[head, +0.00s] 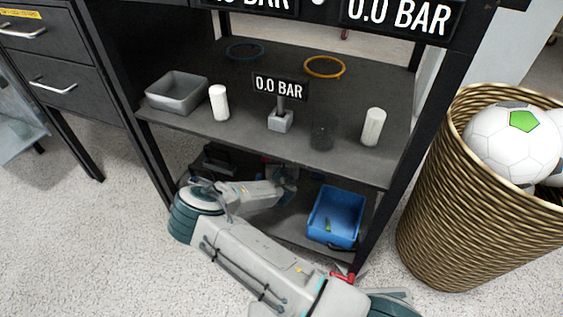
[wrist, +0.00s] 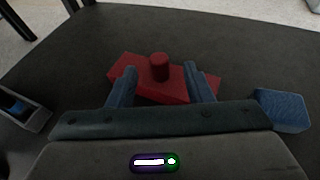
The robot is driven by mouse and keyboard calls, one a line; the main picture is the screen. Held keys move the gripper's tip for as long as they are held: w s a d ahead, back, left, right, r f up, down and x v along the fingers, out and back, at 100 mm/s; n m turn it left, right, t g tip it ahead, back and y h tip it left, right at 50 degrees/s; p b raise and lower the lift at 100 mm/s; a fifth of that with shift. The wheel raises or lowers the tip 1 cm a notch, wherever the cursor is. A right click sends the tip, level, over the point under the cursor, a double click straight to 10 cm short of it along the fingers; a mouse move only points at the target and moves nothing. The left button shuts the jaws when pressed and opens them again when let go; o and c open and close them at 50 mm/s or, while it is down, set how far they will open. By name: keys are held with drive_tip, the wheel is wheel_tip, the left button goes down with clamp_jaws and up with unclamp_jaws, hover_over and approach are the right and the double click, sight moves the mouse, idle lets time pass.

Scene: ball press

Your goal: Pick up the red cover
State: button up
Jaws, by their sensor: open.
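The red cover (wrist: 130,72) is a flat red slab with a round upright knob (wrist: 160,67) on top. It lies on a dark shelf surface in the wrist view. My gripper (wrist: 159,70) is open, with one finger left of the knob and the other right of it. The fingers overlap the slab in the picture; I cannot tell whether they touch it. No grip on the cover shows. In the head view, my gripper (head: 286,178) reaches into the lower shelf, and the cover there is mostly hidden and too small to make out clearly.
A blue block (wrist: 283,110) lies right of the cover. A blue bin (head: 335,216) stands on the lower shelf, right of my gripper. The upper shelf (head: 240,140) hangs above my arm, with posts at its sides. A wicker basket (head: 450,215) stands at right.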

drive_tip(key=b+x, duration=0.2)
drive_tip(key=x, duration=0.1)
drive_tip(key=shift+w+f, duration=0.25)
drive_tip(key=shift+w, duration=0.55)
clamp_jaws()
drive_tip(key=shift+r, duration=0.1)
